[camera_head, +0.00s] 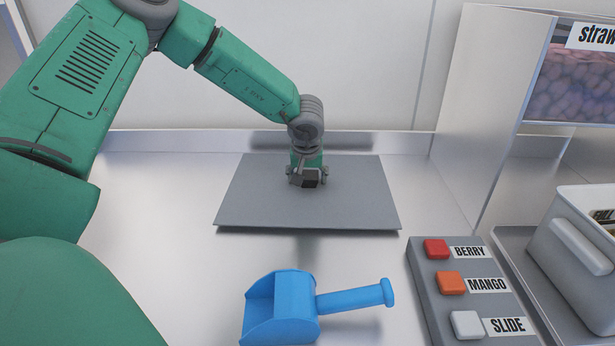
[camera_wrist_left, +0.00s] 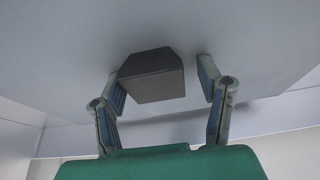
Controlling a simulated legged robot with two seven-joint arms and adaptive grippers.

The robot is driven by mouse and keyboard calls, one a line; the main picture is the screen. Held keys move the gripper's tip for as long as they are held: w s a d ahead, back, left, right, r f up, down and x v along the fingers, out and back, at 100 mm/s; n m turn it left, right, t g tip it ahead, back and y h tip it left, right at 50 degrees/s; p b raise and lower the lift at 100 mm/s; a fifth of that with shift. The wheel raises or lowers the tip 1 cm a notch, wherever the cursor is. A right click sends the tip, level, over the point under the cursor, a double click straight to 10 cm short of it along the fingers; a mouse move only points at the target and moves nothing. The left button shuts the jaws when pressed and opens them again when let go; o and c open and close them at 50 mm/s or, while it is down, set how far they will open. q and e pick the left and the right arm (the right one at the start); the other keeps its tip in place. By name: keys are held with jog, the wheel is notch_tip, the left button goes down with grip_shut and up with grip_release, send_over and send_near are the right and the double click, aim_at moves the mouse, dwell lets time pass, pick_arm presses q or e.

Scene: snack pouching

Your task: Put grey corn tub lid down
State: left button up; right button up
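The grey lid (camera_head: 255,198) is a flat, wide panel on or very close to the metal counter, below the back wall. I cannot tell for sure that all of it touches the counter. Its dark block handle (camera_head: 311,178) stands near its middle and also shows in the left wrist view (camera_wrist_left: 153,78). My left gripper (camera_head: 307,178) is over the lid, with one finger on each side of the handle. In the left wrist view its fingers (camera_wrist_left: 160,88) are spread, with a clear gap between the handle and the right-hand finger. My right gripper is not in view.
A blue scoop (camera_head: 283,308) lies in front of the lid. A grey button box (camera_head: 421,262) with BERRY, MANGO and SLIDE labels stands to the right. A light grey tub (camera_head: 577,262) sits on a tray at far right, below a metal-sided clear bin (camera_head: 572,85).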

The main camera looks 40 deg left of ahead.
aim_at(304, 172)
pick_arm(q)
jog(key=shift+a+r, duration=0.15)
jog(key=shift+a, duration=0.1)
jog(key=v, duration=0.4)
jog(key=shift+a+r+p, duration=0.2)
jog(key=shift+a+p, duration=0.15)
jog(key=shift+p, duration=0.05)
jog(key=p+v, duration=0.1)
jog(key=v, duration=0.6)
jog(key=shift+s+d+r, duration=0.15)
jog(key=shift+d, duration=0.1)
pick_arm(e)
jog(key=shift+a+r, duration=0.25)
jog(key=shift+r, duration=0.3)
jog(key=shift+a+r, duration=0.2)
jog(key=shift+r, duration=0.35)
